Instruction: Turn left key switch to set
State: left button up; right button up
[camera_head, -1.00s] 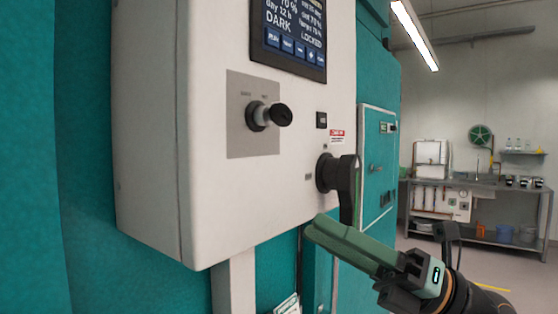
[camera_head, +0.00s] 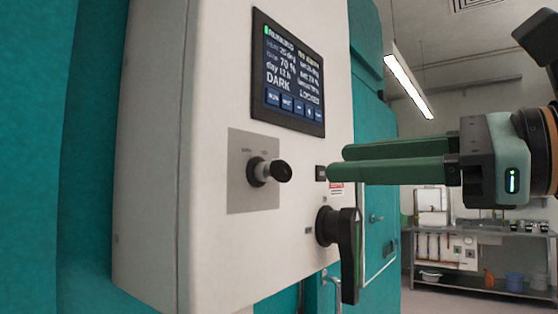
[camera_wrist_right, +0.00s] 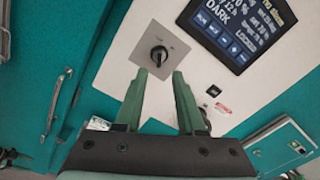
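The key switch (camera_head: 272,170), a black-headed key in a round silver and black barrel, sits on a grey square plate (camera_head: 240,196) on the white control panel. In the right wrist view the key switch (camera_wrist_right: 159,55) lies just beyond my fingertips, roughly centred between them. My right gripper (camera_head: 336,163) has two long green fingers, seen from the side in the head view, pointing left toward the key with a gap in the picture. In the right wrist view the gripper (camera_wrist_right: 159,74) is open and empty, fingers apart. The small labels beside the key are unreadable.
A screen (camera_head: 290,72) reading DARK and LOCKED is above the key. A small black switch (camera_head: 320,173) and a large black rotary handle (camera_head: 346,240) are to its right, close to my right gripper. A metal bench (camera_head: 480,240) stands far back.

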aim_at(290, 165)
jog(key=p+x, duration=0.2)
jog(key=x, duration=0.8)
jog(key=shift+p, duration=0.3)
grip_shut()
